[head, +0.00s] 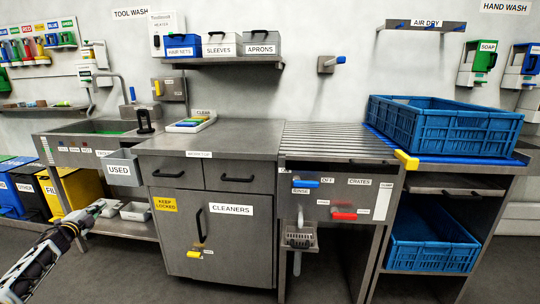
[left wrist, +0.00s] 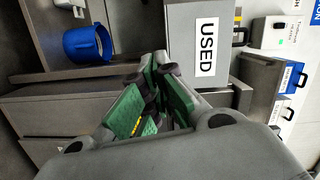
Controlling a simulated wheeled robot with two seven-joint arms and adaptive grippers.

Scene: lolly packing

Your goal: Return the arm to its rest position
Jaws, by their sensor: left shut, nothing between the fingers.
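My left gripper (head: 100,209) comes in from the lower left of the head view, in front of the sink bench and low beside the bins. In the left wrist view my left gripper (left wrist: 157,85) shows green finger pads closed together with nothing between them. The grey box labelled USED (head: 122,170) is to the right of the gripper in the head view, and it also shows beyond the fingertips in the left wrist view (left wrist: 200,45). My right gripper is in neither view.
A steel cupboard labelled CLEANERS (head: 222,235) stands in the middle. A slatted counter (head: 335,140) is to its right. A blue crate (head: 445,130) sits on the right counter, another blue crate (head: 432,242) below. A yellow bin (head: 80,190) stands at left. Floor in front looks clear.

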